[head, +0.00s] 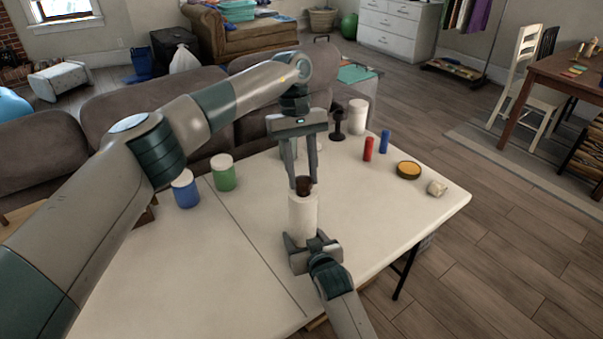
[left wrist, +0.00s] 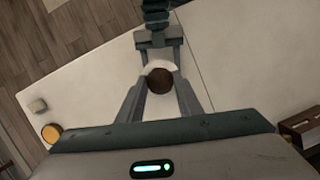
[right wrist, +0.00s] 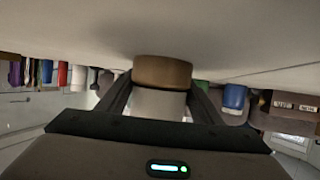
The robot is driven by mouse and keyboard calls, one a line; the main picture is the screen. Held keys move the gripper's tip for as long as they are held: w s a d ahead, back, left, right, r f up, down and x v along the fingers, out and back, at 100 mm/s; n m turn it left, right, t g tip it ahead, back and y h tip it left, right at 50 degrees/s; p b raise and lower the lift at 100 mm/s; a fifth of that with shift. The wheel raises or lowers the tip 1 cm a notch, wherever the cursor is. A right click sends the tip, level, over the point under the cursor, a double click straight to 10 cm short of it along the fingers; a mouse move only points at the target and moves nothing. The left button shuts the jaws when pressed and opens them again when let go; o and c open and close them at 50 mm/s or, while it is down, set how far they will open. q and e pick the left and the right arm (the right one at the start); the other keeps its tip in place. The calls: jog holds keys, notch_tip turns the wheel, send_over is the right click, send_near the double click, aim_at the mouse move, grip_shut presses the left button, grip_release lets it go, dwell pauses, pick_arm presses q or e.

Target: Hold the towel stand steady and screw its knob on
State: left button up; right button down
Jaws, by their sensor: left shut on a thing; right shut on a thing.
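The towel stand (head: 303,215) is upright on the white table, with a white roll around it. The dark brown knob (head: 304,187) is at its top; it also shows in the left wrist view (left wrist: 160,81). My left gripper (head: 305,181) points down from above with its fingers shut on the knob. Whether the knob sits on its thread is hidden. My right gripper (head: 309,243) reaches in low from the front, shut on the stand near its foot. The right wrist view shows the stand's brown base (right wrist: 162,72) upside down, with the white roll between the fingers.
A blue jar (head: 186,193) and a green jar (head: 223,178) stand left. A dark stand (head: 338,126), a white roll (head: 357,117), red (head: 368,149) and blue (head: 385,141) cylinders, an orange-topped tin (head: 408,170) and a small pale object (head: 437,188) are right. The front table is clear.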

pick_arm(q)
jog(key=m+y, duration=0.1)
jog(key=m, duration=0.3)
jog(key=shift+d, duration=0.15)
jog(key=m+y, duration=0.1)
jog(key=m, duration=0.5)
jog(key=shift+d+y, duration=0.1)
jog(key=shift+y, duration=0.3)
jog(key=o, duration=1)
jog(key=shift+r, duration=2.3)
jog(key=shift+n, duration=0.4)
jog(key=shift+c, duration=0.3)
